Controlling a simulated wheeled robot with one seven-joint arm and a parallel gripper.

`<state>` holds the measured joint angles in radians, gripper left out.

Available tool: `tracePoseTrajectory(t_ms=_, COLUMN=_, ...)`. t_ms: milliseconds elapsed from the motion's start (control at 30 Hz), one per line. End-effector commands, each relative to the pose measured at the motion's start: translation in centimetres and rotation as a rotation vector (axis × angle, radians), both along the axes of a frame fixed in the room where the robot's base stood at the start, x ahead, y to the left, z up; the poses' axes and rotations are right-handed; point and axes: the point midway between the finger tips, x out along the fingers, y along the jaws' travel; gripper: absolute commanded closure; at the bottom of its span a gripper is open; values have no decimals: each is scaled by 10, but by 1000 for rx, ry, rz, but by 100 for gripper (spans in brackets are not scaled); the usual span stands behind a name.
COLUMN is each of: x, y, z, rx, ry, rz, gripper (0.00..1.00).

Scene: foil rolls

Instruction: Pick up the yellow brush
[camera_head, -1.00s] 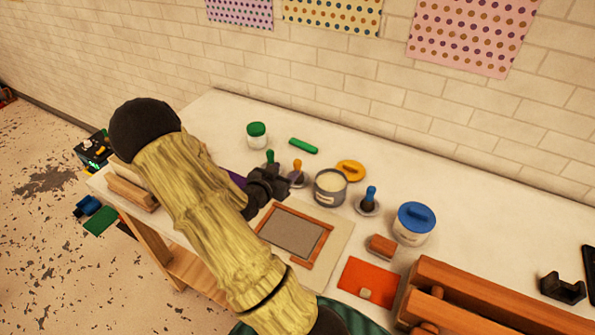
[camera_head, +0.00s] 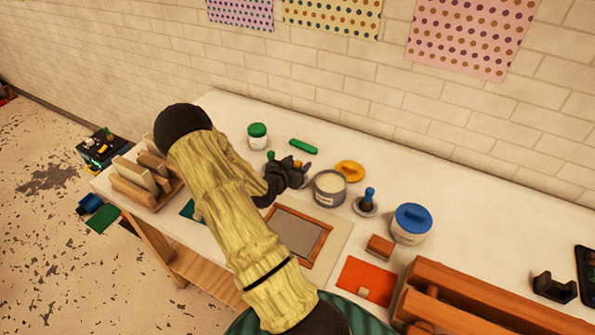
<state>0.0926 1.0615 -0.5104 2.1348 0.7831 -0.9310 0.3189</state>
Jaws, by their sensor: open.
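The yellow brush (camera_head: 297,164) stands on the white table, left of the grey tub. Only the top of its orange-yellow handle shows clearly; my gripper hides most of its base. My gripper (camera_head: 301,172) is dark and open, with its fingers right at the brush. I cannot tell from this view whether the handle is between the fingers or whether they touch it.
A green-handled brush (camera_head: 271,155) stands close behind my gripper. A grey tub (camera_head: 329,188), a yellow lid (camera_head: 350,171) and a blue-handled brush (camera_head: 368,200) stand to the right. A wooden-framed screen (camera_head: 296,236) lies in front.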

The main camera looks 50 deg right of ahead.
Motion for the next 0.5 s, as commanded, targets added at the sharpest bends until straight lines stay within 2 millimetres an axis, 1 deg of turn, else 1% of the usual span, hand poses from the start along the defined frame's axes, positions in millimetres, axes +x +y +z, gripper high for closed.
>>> tracePoseTrajectory(t_ms=33, x=1, y=-8, z=0, rx=0, ry=1, rz=-3, gripper=49)
tracePoseTrajectory(t_ms=167, x=5, y=-20, z=-5, rx=-1, ry=0, rz=-2, gripper=49)
tracePoseTrajectory(t_ms=500, x=6, y=-22, z=-7, rx=-1, ry=0, rz=-1, gripper=49)
